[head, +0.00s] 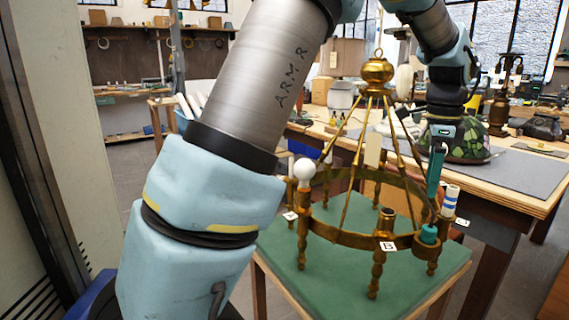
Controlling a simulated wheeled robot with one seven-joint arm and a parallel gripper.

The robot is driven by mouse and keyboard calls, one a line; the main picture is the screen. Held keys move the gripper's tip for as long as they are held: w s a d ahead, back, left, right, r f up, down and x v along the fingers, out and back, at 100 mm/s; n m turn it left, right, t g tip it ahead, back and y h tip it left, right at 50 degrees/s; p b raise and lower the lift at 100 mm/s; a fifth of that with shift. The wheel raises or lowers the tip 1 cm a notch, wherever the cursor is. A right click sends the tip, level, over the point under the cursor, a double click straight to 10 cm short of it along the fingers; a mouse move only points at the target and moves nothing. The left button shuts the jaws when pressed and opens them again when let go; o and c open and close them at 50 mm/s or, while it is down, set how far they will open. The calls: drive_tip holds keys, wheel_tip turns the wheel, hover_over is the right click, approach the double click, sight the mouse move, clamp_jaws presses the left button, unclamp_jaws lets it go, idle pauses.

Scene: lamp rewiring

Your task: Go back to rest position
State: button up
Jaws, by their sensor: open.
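A brass chandelier (352,239) stands upright on a green-topped table (393,285). Its ring has several sockets, and rods rise to a round brass finial (376,72). A white bulb (304,170) sits in the left socket. The front socket (386,222), above a tag marked B, looks empty. A teal piece (428,234) sits at the ring's right front, beside a white and blue striped sleeve (450,200). My gripper (434,192) points down just above this right side. Its jaws are open and partly hidden; I cannot tell whether they touch anything.
A workbench (513,194) with a grey mat, a stained-glass lampshade (468,147) and other lamps stands behind the chandelier. My own arm fills the left centre and hides part of the green table. Open floor (127,170) shows at the left.

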drive_tip(key=w+a+f+n, duration=0.2)
drive_tip(key=a+n, duration=0.3)
drive_tip(key=a, duration=0.5)
drive_tip(key=w+a+f+n, duration=0.25)
drive_tip(key=a+n, duration=0.25)
drive_tip(key=a, duration=0.5)
drive_tip(key=s+a+f+n, duration=0.2)
drive_tip(key=s+a+n, duration=0.1)
drive_tip(key=a, duration=0.3)
drive_tip(key=s+a+f+n+t, duration=0.1)
drive_tip(key=s+a+f+n, duration=0.1)
drive_tip(key=a+n, duration=0.3)
drive_tip(key=s+a+f+n, duration=0.2)
drive_tip(key=s+a+n, duration=0.1)
drive_tip(key=a, duration=0.4)
drive_tip(key=shift+s+a+n, duration=0.2)
drive_tip(key=shift+s+n, duration=0.1)
drive_tip(key=shift+n, duration=0.2)
